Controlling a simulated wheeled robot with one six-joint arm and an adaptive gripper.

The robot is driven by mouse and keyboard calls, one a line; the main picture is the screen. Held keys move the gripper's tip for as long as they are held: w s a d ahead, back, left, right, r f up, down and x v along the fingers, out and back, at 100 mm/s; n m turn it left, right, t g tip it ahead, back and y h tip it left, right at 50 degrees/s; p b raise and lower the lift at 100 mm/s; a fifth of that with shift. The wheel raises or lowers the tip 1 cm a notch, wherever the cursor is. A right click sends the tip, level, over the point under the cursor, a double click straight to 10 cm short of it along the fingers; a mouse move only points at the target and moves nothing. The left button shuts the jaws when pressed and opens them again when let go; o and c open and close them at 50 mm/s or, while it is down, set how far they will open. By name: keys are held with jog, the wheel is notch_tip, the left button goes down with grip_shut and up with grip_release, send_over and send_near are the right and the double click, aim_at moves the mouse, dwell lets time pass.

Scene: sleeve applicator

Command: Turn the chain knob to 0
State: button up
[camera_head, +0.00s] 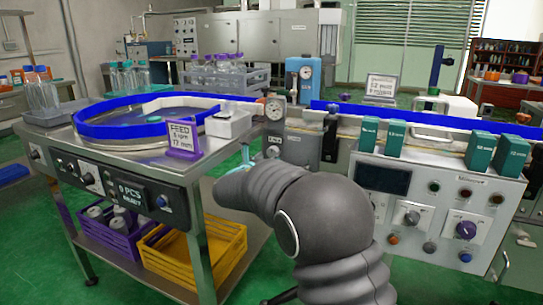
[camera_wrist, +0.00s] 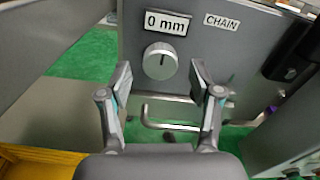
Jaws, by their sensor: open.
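The chain knob (camera_wrist: 160,61) is a round silver dial on a grey panel in the wrist view. Above it a small display (camera_wrist: 167,23) reads "0 mm", and a label (camera_wrist: 221,21) to the right reads "CHAIN". My gripper (camera_wrist: 160,78) is open and empty, one finger on each side of the knob in the picture, with gaps between fingers and knob. I cannot tell how far in front of the panel the fingertips are. In the head view the knob (camera_head: 272,151) shows small beyond my arm, with my gripper (camera_head: 246,156) just left of it.
A feed table (camera_head: 130,205) with a bowl feeder and a purple "FEED" sign (camera_head: 184,139) stands at left. A control cabinet (camera_head: 430,210) with knobs and buttons stands at right, teal boxes (camera_head: 480,150) above it. A yellow crate (camera_head: 190,250) is on the lower shelf.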

jog(key=v, duration=1)
